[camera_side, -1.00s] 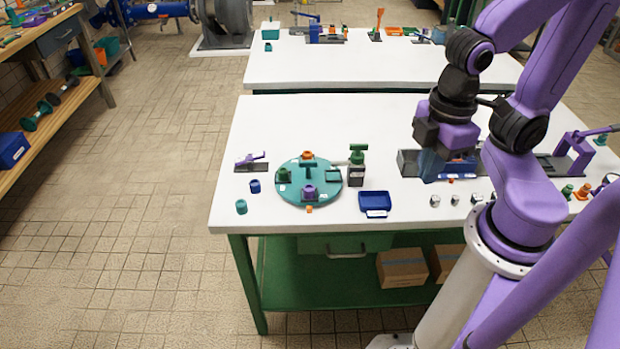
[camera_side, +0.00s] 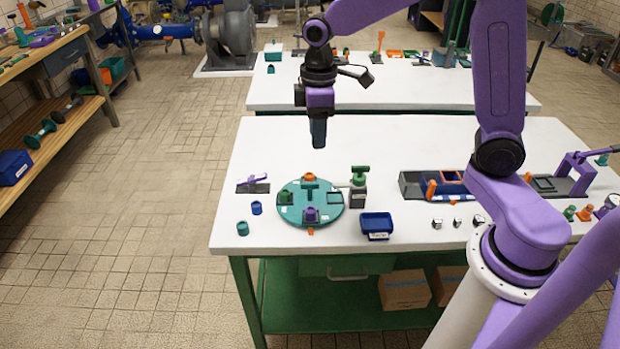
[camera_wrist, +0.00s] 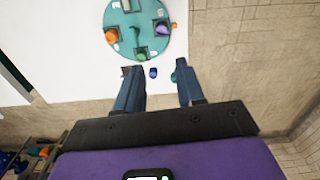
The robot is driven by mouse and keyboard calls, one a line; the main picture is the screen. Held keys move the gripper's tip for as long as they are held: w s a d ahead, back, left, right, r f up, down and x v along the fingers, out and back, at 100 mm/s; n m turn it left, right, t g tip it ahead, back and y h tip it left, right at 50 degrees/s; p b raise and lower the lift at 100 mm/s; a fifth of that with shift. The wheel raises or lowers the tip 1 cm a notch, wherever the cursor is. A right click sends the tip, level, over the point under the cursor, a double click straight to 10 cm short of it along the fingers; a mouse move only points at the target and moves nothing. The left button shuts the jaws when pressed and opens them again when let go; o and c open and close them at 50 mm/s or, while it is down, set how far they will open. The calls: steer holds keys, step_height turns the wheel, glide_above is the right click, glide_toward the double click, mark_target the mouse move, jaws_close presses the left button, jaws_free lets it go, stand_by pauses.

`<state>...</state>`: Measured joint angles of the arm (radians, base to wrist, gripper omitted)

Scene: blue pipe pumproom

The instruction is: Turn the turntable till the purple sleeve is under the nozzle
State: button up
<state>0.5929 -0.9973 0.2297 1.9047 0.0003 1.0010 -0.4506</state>
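The teal turntable (camera_side: 326,214) lies on the white bench and also shows in the wrist view (camera_wrist: 124,20). The purple sleeve (camera_side: 310,215) stands at its front, and on its right side in the wrist view (camera_wrist: 162,27). An orange sleeve (camera_side: 309,178) is at the back, a green one (camera_side: 285,197) at the left, and an empty square spot (camera_side: 334,198) at the right. A green-topped dark post (camera_side: 358,190), apparently the nozzle's stand, is beside that empty spot. My gripper (camera_side: 318,146) hangs above and behind the turntable. Its fingers (camera_wrist: 159,78) are apart with nothing between.
A blue tray (camera_side: 377,225) sits right of the turntable. Loose blue (camera_side: 257,208) and teal (camera_side: 242,228) cups and a purple-levered fixture (camera_side: 253,185) are at the left. A long dark holder (camera_side: 415,186) stands further right.

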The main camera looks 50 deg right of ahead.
glide_above(310, 183)
steer(key=f, duration=0.1)
steer(key=shift+m, duration=0.3)
step_height(310, 183, down, 17)
steer(key=shift+f, duration=0.2)
jaws_close()
